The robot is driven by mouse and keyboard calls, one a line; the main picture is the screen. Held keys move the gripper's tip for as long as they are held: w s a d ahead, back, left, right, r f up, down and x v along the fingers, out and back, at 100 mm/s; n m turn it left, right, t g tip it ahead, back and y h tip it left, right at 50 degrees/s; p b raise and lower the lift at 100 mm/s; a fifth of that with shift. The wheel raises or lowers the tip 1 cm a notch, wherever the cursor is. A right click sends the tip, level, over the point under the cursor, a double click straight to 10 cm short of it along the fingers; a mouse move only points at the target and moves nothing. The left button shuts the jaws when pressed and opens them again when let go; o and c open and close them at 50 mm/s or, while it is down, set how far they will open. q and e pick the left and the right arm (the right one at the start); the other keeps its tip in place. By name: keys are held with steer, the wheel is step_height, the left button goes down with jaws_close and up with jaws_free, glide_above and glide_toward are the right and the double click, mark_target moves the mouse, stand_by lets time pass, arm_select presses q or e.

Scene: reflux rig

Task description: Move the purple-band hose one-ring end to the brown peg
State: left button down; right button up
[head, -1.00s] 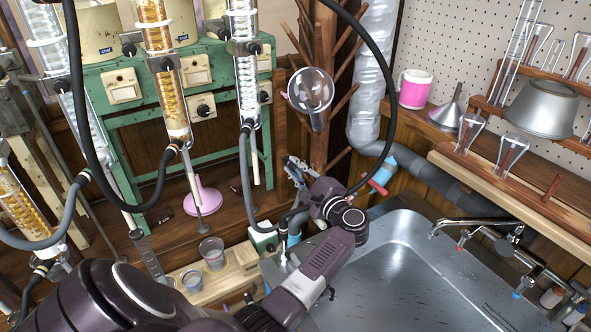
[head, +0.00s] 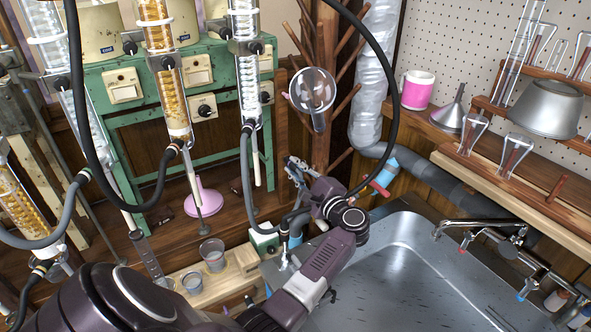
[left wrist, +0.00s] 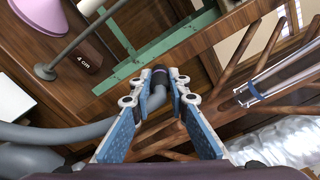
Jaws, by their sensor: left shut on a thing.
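My left gripper (head: 297,170) is in the middle of the head view, just left of the branching wooden rack. In the left wrist view its blue-padded fingers (left wrist: 163,108) are closed on a grey hose (left wrist: 152,105). The hose's dark end, with a thin purple band (left wrist: 160,71), sticks out past the fingertips. Ring details at that end are too small to tell. The hose (left wrist: 45,134) runs off to the left in the wrist view. A short brown peg (head: 557,188) stands on the right-hand ledge; I cannot tell whether it is the named one. My right gripper is not in view.
The wooden rack (head: 322,110) with branches and a hung glass funnel (head: 312,90) stands close by. Glass columns (head: 244,70) hang before a green frame (head: 110,145). A steel sink (head: 405,245) lies at right, below a tap (head: 470,226). Loose black hoses arch across the view.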

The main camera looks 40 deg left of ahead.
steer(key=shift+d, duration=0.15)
arm_select(q)
steer(key=c, duration=1.8)
jaws_free()
steer(key=shift+o, duration=0.2)
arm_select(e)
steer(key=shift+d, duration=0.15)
arm_select(q)
steer(key=v, duration=0.8)
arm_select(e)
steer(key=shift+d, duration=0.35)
arm_select(q)
steer(key=shift+r, duration=0.2)
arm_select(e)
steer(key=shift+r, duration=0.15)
